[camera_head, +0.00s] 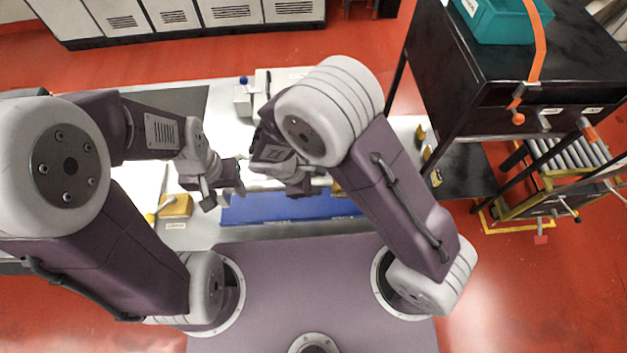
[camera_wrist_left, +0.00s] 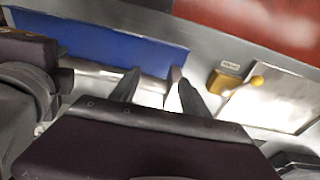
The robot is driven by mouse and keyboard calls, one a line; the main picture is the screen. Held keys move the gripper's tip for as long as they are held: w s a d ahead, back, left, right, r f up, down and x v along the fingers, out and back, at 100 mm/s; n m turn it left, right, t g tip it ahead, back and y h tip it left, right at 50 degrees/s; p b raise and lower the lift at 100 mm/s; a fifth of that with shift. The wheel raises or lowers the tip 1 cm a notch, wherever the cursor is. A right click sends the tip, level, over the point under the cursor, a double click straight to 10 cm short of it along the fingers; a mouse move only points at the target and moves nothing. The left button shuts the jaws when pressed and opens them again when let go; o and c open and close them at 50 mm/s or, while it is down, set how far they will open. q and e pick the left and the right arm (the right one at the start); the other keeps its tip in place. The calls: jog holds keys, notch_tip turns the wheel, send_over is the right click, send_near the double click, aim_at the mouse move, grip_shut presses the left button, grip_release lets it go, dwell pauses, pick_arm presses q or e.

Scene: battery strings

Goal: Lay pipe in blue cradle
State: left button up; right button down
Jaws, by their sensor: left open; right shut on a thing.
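The blue cradle (camera_head: 290,208) lies on the pale bench in front of my base, and it also shows in the left wrist view (camera_wrist_left: 120,42). A pale pipe (camera_head: 260,185) runs along the far side of the cradle in the head view; in the left wrist view the pipe (camera_wrist_left: 105,76) lies beside the blue surface. My right gripper (camera_head: 300,188) is shut on the pipe. My left gripper (camera_head: 222,190) is open near the pipe's left end, its two fingers (camera_wrist_left: 158,88) apart. Whether the pipe touches the cradle is unclear, and the arms hide part of it.
A yellow block (camera_head: 176,206) with a label stands left of the cradle. A small device with a blue knob (camera_head: 243,92) stands at the back of the bench. A black table (camera_head: 530,75) with a teal bin (camera_head: 500,18) stands at the right.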

jog(key=f+b, duration=0.2)
jog(key=f, duration=0.1)
jog(key=shift+w+a, duration=0.1)
jog(key=shift+w, duration=0.1)
jog(key=shift+s+f+b, duration=0.1)
jog(key=shift+f+b, duration=0.65)
jog(key=shift+b, duration=0.15)
jog(key=shift+f+b, duration=0.4)
jog(key=shift+f, duration=0.1)
jog(key=shift+f+b, duration=0.45)
jog(key=shift+f, duration=0.05)
jog(key=c, duration=1)
grip_release()
jog(key=p+v, duration=0.1)
jog(key=v, duration=0.8)
